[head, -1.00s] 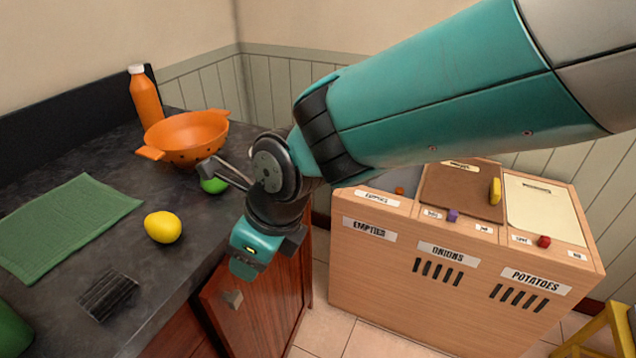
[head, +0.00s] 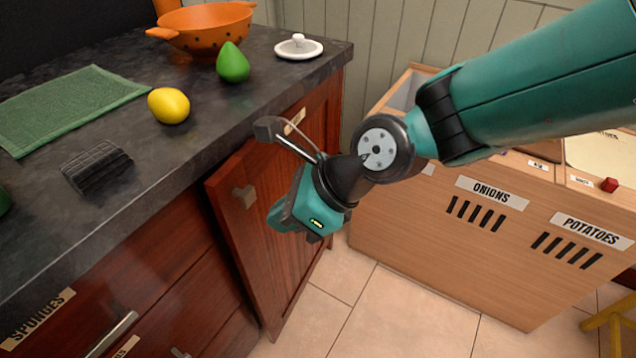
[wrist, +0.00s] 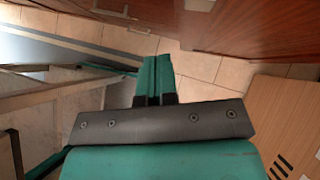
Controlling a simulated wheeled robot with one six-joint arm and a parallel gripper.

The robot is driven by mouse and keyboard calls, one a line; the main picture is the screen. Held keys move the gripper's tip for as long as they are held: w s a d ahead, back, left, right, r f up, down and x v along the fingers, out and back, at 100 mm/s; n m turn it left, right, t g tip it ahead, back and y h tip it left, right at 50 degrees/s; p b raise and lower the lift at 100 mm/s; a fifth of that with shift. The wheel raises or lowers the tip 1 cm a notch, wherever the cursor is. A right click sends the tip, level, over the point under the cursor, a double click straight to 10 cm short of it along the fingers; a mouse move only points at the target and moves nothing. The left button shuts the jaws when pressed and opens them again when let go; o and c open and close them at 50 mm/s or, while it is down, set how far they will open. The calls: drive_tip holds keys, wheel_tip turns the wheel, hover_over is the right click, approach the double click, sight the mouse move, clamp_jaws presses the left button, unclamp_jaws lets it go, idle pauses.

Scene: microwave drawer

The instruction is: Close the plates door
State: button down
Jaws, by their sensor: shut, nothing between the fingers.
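A red-brown cabinet door (head: 270,210) with a small square knob (head: 243,195) stands ajar under the counter in the head view. My gripper (head: 281,216) is shut and empty, and overlaps the door's right part in the picture. I cannot tell whether it touches the door. In the wrist view my shut fingers (wrist: 153,80) point toward the tiled floor, with red-brown cabinet wood (wrist: 240,30) above them.
The dark counter (head: 190,160) holds an orange colander (head: 205,30), a lemon (head: 168,106), a green fruit (head: 232,65), a white lid (head: 299,47) and a green cloth (head: 60,110). A wooden bin unit (head: 430,250) stands right. Tiled floor (head: 390,310) lies between.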

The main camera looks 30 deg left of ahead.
wheel_tip(320, 180, down, 12)
drive_tip(key=d+g+y+b, duration=0.15)
drive_tip(key=y+b, duration=0.25)
drive_tip(key=b, duration=0.8)
drive_tip(key=m+t+y+b, duration=0.35)
drive_tip(key=y+b, duration=0.25)
drive_tip(key=b, duration=0.6)
approach(257, 239)
drive_tip(key=shift+n, duration=0.25)
drive_tip(key=a+p, duration=0.2)
drive_tip(key=p, duration=0.3)
drive_tip(key=a+p, duration=0.2)
drive_tip(key=p, duration=0.4)
drive_tip(key=a+p, duration=0.2)
drive_tip(key=p, duration=0.3)
drive_tip(key=shift+s+r+p, duration=0.15)
drive_tip(key=shift+s+p, duration=0.15)
drive_tip(key=shift+s, duration=0.1)
drive_tip(key=shift+a, duration=0.8)
